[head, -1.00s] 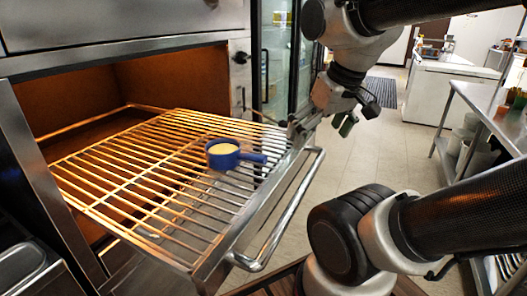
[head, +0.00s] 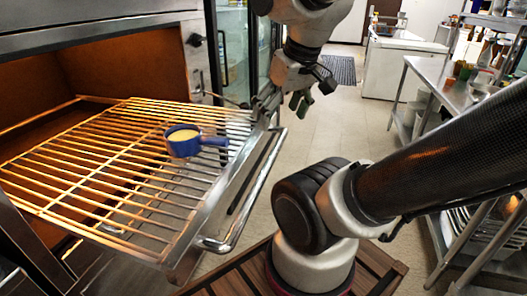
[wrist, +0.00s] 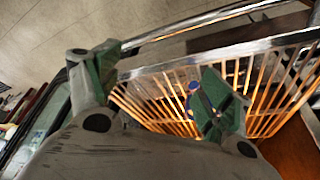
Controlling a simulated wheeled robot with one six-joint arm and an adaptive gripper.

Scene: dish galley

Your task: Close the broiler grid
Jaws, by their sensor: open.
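The broiler grid (head: 110,170) is a wire rack pulled far out of the broiler opening, with a metal front bar and a handle (head: 258,185) along its outer edge. A small blue pan (head: 183,147) with pale contents stands upright on the grid, its handle pointing right. My gripper (head: 300,100) is open and empty, just beyond the far end of the handle; I cannot tell whether it touches anything. In the wrist view, my gripper (wrist: 160,80) has its green-padded fingers spread, with the grid (wrist: 270,75) and its front bar beyond. The pan shows only partly there, beside a finger.
The broiler opening (head: 40,90) lies at left, behind the grid. A glass-door cabinet (head: 235,50) stands at the back. Steel shelving (head: 430,75) with containers runs along the right. Open tiled floor (head: 345,125) lies between.

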